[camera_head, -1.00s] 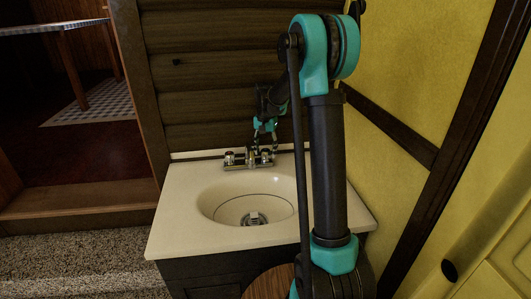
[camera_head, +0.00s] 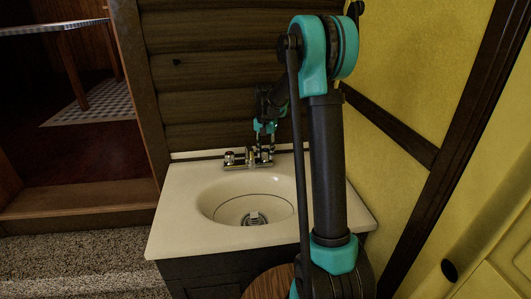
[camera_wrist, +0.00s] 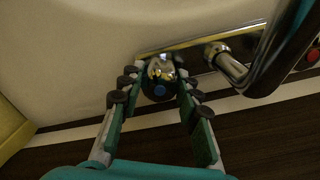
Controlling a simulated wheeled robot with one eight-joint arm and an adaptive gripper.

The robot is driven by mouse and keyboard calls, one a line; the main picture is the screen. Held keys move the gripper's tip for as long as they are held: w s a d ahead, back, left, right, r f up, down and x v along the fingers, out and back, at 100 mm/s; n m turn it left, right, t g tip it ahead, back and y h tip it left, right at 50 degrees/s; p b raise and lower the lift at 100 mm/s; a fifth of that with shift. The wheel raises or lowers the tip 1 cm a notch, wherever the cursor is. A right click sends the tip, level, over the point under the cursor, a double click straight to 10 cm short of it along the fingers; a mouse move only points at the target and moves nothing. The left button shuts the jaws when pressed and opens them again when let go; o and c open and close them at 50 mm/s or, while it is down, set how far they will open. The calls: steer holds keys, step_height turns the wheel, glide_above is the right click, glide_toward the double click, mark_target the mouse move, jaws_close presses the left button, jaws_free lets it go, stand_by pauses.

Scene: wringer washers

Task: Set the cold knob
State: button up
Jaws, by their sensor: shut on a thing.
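The cold knob (camera_wrist: 160,75) is a shiny metal knob with a blue dot on its top, at the upper middle of the wrist view. In the head view it sits at the right end of the sink faucet, largely hidden by my gripper (camera_head: 265,146). In the wrist view my gripper (camera_wrist: 156,86) has one finger on each side of the knob and is shut on it. The faucet spout (camera_wrist: 280,55) curves up to the right of the knob in the wrist view.
The other knob (camera_head: 230,158) is at the left of the faucet; its red mark (camera_wrist: 313,56) shows at the wrist view's right edge. The cream sink (camera_head: 180,220) lies in front. A wooden wall (camera_head: 215,80) stands behind, a yellow wall (camera_head: 400,80) to the right.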

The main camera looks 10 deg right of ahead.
mark_target(266, 150)
steer(key=n, duration=0.4)
steer(key=shift+n, duration=0.4)
steer(key=o, duration=1.2)
steer(key=shift+c, duration=0.2)
steer(key=shift+r, duration=0.1)
step_height(266, 150, up, 12)
steer(key=shift+s, duration=0.1)
